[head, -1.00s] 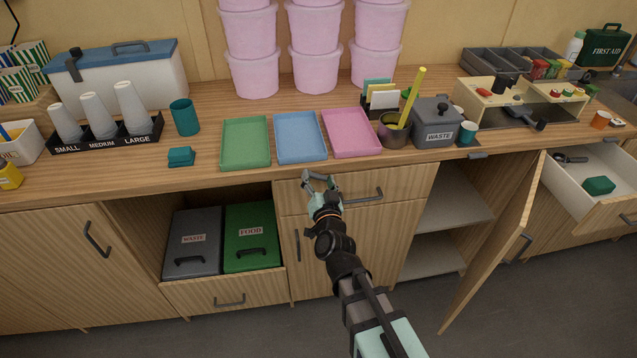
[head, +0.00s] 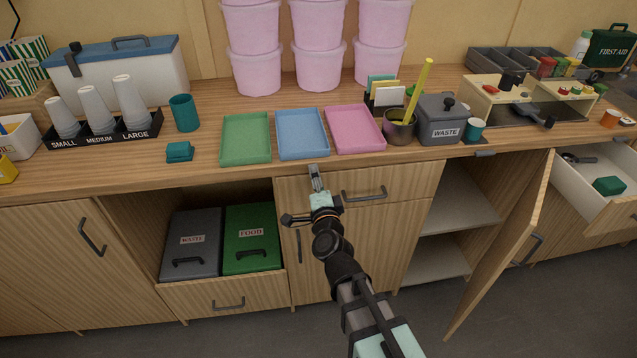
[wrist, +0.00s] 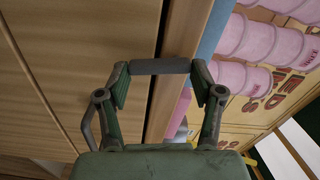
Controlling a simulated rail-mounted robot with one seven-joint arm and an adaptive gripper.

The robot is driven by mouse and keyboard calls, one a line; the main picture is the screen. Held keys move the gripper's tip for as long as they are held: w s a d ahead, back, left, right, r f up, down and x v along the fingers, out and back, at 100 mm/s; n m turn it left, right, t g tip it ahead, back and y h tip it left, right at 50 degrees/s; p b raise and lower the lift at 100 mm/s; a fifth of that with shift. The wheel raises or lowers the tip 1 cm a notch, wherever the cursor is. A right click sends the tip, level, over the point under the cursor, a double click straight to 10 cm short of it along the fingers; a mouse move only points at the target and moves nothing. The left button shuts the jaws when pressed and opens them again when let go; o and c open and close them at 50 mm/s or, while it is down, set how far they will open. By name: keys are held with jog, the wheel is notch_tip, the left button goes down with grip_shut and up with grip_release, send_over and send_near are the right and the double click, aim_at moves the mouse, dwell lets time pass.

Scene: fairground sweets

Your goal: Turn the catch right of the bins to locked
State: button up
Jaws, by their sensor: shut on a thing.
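The catch is a short grey bar (wrist: 160,66) between my fingertips in the wrist view. It appears to lie across the dark gap between the drawer front and the counter edge. My gripper (head: 315,178) is at the top left of the closed drawer front, just under the counter edge, and is shut on the bar by its ends. In the head view my fingers hide most of the catch. The bins, a grey WASTE bin (head: 191,255) and a green FOOD bin (head: 249,252), stand in the open compartment to the left.
The closed drawer's handle (head: 364,194) is right of my gripper. Green (head: 246,140), blue (head: 301,135) and pink (head: 354,130) trays lie on the counter above. A cupboard door (head: 505,245) and a white drawer (head: 575,190) stand open to the right.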

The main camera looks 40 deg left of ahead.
jog(key=shift+s+a+m+b, duration=0.15)
jog(key=shift+m+b, duration=0.15)
jog(key=shift+m, duration=0.9)
jog(key=o, duration=1.1)
jog(key=shift+o, duration=0.2)
jog(key=shift+r, duration=0.1)
